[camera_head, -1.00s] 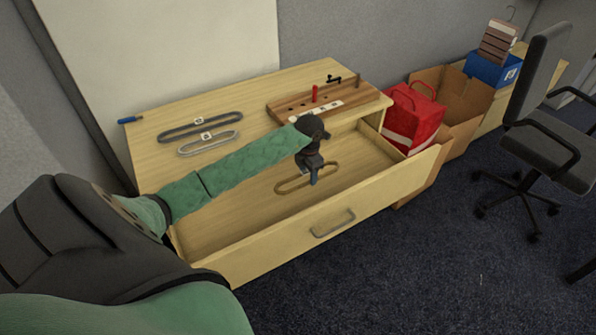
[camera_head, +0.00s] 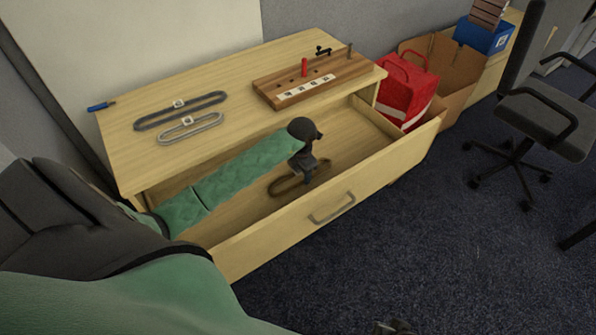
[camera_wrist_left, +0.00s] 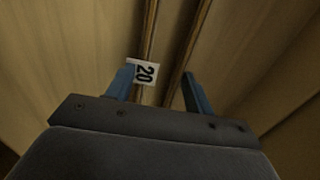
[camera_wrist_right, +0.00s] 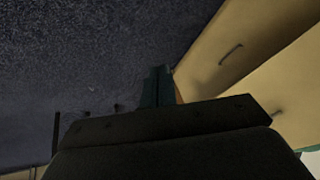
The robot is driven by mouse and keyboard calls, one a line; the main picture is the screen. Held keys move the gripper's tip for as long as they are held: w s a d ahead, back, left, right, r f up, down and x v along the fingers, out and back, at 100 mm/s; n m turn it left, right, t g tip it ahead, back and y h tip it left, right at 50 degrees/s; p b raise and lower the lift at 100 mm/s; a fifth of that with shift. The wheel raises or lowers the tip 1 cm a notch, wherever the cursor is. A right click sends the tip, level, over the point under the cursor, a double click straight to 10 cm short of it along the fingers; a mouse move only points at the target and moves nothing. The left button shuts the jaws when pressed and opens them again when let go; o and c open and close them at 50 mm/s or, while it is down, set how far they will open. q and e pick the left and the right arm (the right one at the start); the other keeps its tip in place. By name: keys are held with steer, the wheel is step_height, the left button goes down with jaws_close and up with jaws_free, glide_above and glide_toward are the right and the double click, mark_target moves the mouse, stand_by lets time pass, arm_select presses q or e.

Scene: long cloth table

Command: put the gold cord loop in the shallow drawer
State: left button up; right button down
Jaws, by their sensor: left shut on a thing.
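The gold cord loop (camera_head: 284,190) is inside the open drawer (camera_head: 372,185), low over its floor; I cannot tell whether it touches the floor. My left gripper (camera_head: 307,181) reaches down into the drawer and is shut on the loop. In the left wrist view, two cord strands (camera_wrist_left: 150,35) run between the blue fingers (camera_wrist_left: 158,85), with a white tag (camera_wrist_left: 144,73) reading "20" at the left finger. In the right wrist view, my right gripper (camera_wrist_right: 158,85) has its fingers together, with nothing seen between them, outside the drawer above the dark carpet.
On the tabletop (camera_head: 235,115) lie a dark loop (camera_head: 207,98), a grey loop (camera_head: 190,128), a blue-handled tool (camera_head: 101,106) and a wooden peg board (camera_head: 318,75). A red bag (camera_head: 405,88), cardboard box (camera_head: 455,75) and office chair (camera_head: 535,110) stand to the right.

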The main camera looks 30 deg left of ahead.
arm_select(q)
steer(key=shift+f, duration=0.35)
steer(key=shift+d, duration=0.1)
arm_select(e)
steer(key=shift+w+a+f, duration=0.2)
steer(key=shift+a+f, duration=0.2)
steer(key=shift+f, duration=0.1)
arm_select(q)
steer(key=shift+f, duration=0.1)
arm_select(e)
steer(key=shift+f, duration=0.25)
arm_select(q)
steer(key=o, duration=1)
steer(key=shift+c, duration=0.2)
arm_select(e)
steer(key=shift+f, duration=0.1)
